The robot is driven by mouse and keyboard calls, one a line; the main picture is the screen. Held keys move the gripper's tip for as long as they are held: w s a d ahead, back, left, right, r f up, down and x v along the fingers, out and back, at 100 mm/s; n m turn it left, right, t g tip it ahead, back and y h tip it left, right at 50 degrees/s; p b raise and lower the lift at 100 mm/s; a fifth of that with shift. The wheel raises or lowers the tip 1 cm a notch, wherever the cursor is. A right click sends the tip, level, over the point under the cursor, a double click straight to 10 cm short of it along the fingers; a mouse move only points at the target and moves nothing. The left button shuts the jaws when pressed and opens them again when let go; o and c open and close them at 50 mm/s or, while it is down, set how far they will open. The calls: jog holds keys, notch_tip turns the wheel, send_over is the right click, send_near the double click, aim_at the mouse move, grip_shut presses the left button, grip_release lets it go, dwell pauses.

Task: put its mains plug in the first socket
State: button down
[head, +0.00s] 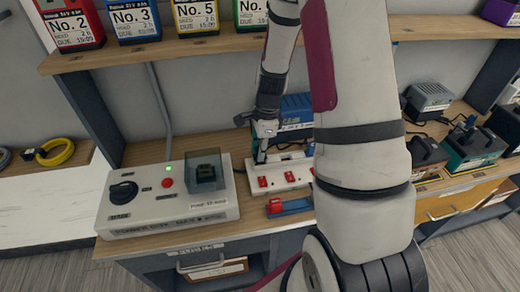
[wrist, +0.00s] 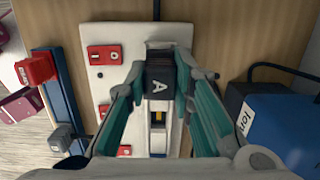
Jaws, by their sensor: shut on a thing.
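A white socket strip (head: 300,172) with red switches lies on the bench in the head view. It also fills the middle of the wrist view (wrist: 125,36). My gripper (head: 262,150) points down over its left part. In the wrist view my gripper's teal fingers (wrist: 160,82) are shut on a black plug marked "A" (wrist: 159,72). The plug is over the strip, to the right of the red switches (wrist: 102,54). The sockets under it are hidden, and I cannot tell whether its pins are in one.
A control box (head: 165,205) with a knob and clear cover stands left of the strip. A blue charger (head: 297,104) stands behind, also at right in the wrist view (wrist: 285,130). A red-and-blue tool (head: 290,207) lies in front. Other chargers (head: 470,145) stand at right.

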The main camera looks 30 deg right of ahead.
jog(key=shift+f+b, duration=0.5)
jog(key=shift+f, duration=0.45)
jog(key=c, duration=1.3)
grip_release()
jog(key=shift+r, duration=0.1)
jog(key=r, duration=0.4)
jog(key=d+r, duration=0.1)
jog(key=r, duration=0.6)
jog(key=shift+s+d+r, duration=0.2)
jog(key=shift+s+r, duration=0.05)
jog(key=shift+r, duration=0.15)
